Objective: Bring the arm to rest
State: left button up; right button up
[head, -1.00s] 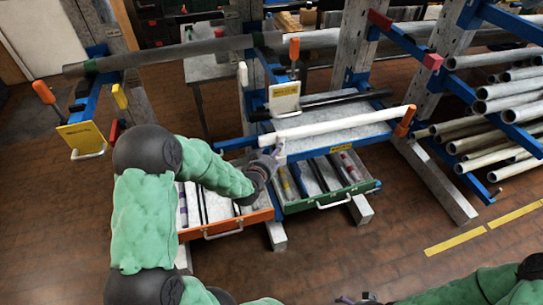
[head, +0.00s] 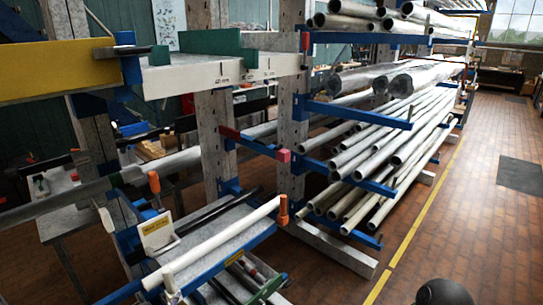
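The task names only my arm. In the head view a dark rounded part of my own arm (head: 443,292) shows at the bottom right edge; its gripper is out of the picture. A small pale piece at the near end of the white tube (head: 222,240) looks like the tip of my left gripper (head: 172,284). The rest of that arm is below the frame. I cannot tell whether its fingers are open or shut, or whether they touch the tube. The white tube lies along a grey shelf, beside an orange-handled clamp (head: 283,210).
A rack of several grey pipes (head: 375,150) on blue arms fills the middle. A white and yellow beam (head: 60,70) crosses the upper left. Another orange-handled clamp (head: 154,184) stands by the shelf.

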pick_arm(q)
jog(key=s+d+f+g+h, duration=0.2)
jog(key=s+d+f+g, duration=0.1)
jog(key=d+f, duration=0.5)
jog(key=s+d+f+g+h, duration=0.2)
jog(key=s+d+f+g, duration=0.2)
jog(key=s+d+f, duration=0.3)
jog(key=s+d+f+g+h, duration=0.2)
jog(key=s+d+f+g, duration=0.3)
jog(key=s, duration=0.7)
notch_tip(320, 180, down, 3)
jog(key=d, duration=0.2)
jog(key=shift+s+d, duration=0.25)
jog(key=shift+d, duration=0.1)
jog(key=shift+f, duration=0.1)
